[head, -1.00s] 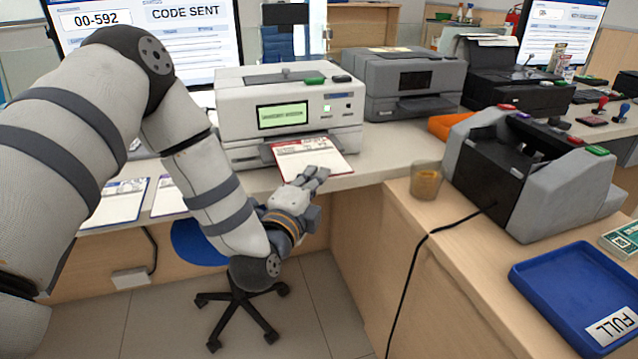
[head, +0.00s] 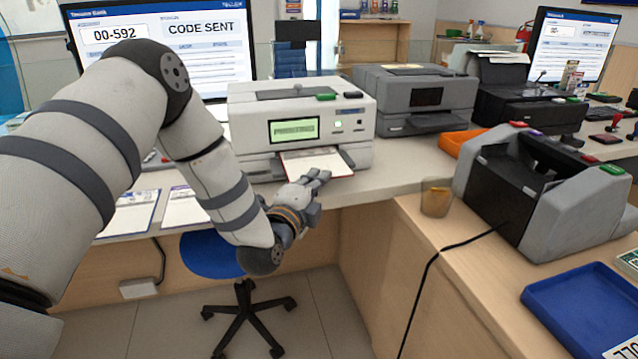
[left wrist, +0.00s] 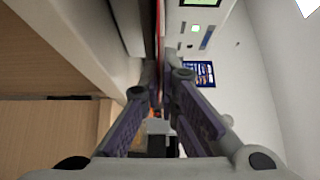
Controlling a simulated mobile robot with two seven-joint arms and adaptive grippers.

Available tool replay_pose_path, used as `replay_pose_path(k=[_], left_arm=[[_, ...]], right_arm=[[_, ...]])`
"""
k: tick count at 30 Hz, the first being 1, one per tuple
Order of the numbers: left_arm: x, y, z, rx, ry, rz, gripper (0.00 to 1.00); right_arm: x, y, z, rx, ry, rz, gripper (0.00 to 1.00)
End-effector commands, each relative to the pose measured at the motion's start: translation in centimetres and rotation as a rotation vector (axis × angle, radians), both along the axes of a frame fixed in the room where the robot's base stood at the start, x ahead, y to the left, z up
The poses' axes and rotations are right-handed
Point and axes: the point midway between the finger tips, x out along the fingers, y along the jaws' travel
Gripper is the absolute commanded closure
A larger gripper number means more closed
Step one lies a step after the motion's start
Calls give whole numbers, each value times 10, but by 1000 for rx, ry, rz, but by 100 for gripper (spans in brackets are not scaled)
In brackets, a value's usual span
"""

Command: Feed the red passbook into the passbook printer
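The red passbook (head: 328,163) lies open with white pages up and a red edge, partly inside the slot of the white passbook printer (head: 352,120). Its far part is hidden in the slot. The printer's green display (head: 293,129) is lit with small text. My left gripper (head: 321,177) is at the passbook's near edge, in front of the slot. In the left wrist view its fingers (left wrist: 160,70) come close together, one on each side of the passbook (left wrist: 160,40), which shows edge-on as a thin red line. My right gripper is not in view.
A grey printer (head: 440,95) stands right of the white one. An orange tray (head: 462,147), a cup (head: 436,198), a grey note machine (head: 575,215) with a cable and a blue tray (head: 580,305) are on the right. Papers (head: 130,213) lie on the left counter.

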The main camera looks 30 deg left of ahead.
Motion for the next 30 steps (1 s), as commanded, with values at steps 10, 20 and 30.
replay_pose_path(k=[10,20,30], left_arm=[[1,1,0,0,0,0,88],[0,1,0,0,0,0,72],[0,0,0,0,0,0,72]], right_arm=[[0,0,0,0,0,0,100],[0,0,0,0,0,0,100],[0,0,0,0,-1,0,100]])
